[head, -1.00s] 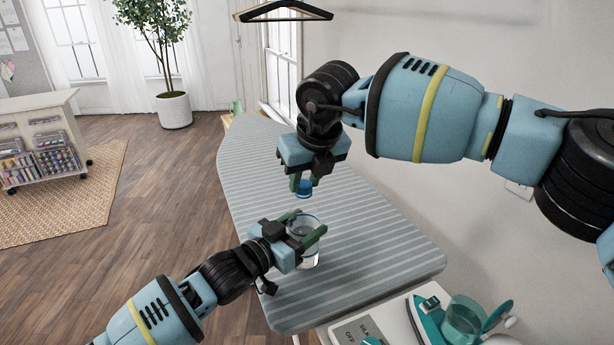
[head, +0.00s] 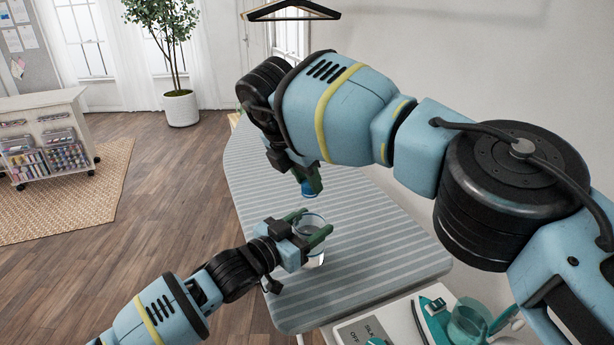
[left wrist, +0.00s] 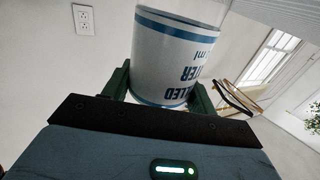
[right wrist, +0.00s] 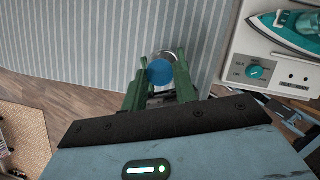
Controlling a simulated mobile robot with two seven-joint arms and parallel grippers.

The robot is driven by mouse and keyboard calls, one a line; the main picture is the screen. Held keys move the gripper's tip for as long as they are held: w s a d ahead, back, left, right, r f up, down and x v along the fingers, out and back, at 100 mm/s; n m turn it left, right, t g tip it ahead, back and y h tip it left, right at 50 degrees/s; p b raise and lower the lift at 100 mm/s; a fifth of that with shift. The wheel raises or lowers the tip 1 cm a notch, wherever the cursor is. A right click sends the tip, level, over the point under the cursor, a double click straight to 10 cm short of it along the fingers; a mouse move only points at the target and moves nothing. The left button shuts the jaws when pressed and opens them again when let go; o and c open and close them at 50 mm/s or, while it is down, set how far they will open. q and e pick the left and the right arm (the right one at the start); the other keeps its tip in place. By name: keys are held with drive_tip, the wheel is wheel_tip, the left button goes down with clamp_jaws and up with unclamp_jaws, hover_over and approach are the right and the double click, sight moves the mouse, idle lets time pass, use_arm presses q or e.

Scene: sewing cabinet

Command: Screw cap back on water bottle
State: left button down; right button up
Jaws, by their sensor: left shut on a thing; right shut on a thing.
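The clear water bottle (head: 309,247) is above the striped ironing board in the head view. My left gripper (head: 318,228) is shut around its body. In the left wrist view the bottle (left wrist: 175,55) shows blue lettering and blue bands between the green fingers. The blue cap (head: 308,188) is in my right gripper (head: 310,178), which is shut on it above the bottle's top. In the right wrist view the cap (right wrist: 160,72) sits between the fingertips, with part of the bottle's clear rim behind it. The cap and bottle look apart in the head view.
The striped ironing board (head: 390,235) has free room around the bottle. A teal iron (head: 435,318) stands on a white unit at the board's near right end. A black hanger (head: 290,10) hangs at the back. The wall is close on the right.

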drive_tip(key=o, duration=1)
drive_tip(key=shift+r, duration=0.1)
drive_tip(key=shift+r, duration=2.2)
drive_tip(key=o, duration=0.6)
use_arm(q)
drive_tip(key=shift+c, duration=1.9)
unclamp_jaws()
